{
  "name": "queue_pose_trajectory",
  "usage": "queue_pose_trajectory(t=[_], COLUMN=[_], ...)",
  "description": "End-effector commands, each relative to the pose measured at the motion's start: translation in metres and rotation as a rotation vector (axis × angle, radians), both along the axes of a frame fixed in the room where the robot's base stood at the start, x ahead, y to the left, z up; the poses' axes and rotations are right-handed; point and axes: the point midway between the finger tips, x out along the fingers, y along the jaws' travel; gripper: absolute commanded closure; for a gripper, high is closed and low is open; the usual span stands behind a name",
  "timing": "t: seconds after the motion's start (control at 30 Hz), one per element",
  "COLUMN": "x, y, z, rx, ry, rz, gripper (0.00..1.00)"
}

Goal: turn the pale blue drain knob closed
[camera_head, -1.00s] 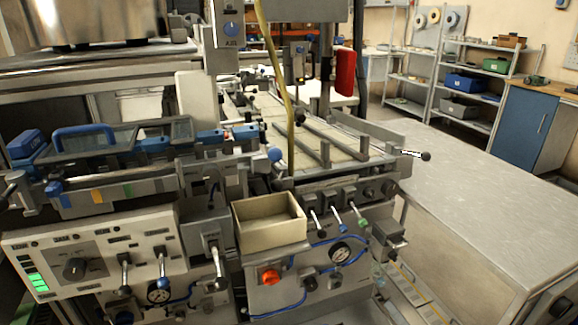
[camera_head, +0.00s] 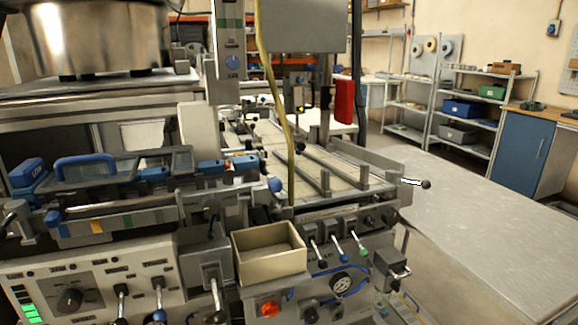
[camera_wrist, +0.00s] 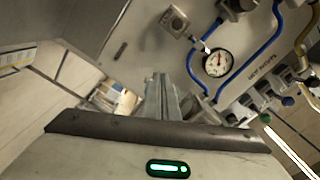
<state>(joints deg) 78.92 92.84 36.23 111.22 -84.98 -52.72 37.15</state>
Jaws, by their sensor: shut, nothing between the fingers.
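I cannot tell for sure which part is the pale blue drain knob. In the head view a round blue knob (camera_head: 233,62) sits on the upright grey box at the top, and a blue-tipped lever (camera_head: 341,248) stands between a black-tipped and a green-tipped lever on the front panel. My gripper shows only in the wrist view (camera_wrist: 162,84). Its fingers are together and empty, in front of the machine's lower front panel. The pressure gauge (camera_wrist: 217,63) is to their right, and nothing visibly touches the fingertips.
A beige open bin (camera_head: 270,268) juts from the machine front. An orange-red button (camera_head: 269,308) is below it. A steel-topped table (camera_head: 490,205) stands at the right. Blue tubing (camera_wrist: 262,48) runs along the panel near my gripper. A large steel pot (camera_head: 95,35) is at the top left.

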Motion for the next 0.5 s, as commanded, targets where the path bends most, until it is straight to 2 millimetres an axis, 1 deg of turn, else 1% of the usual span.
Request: queue_pose_trajectory(t=[0.5], x=[0.0013], y=[-0.0039], z=[0.0004], rx=[0.000], ry=[-0.001], rz=[-0.002], gripper=[1.00])
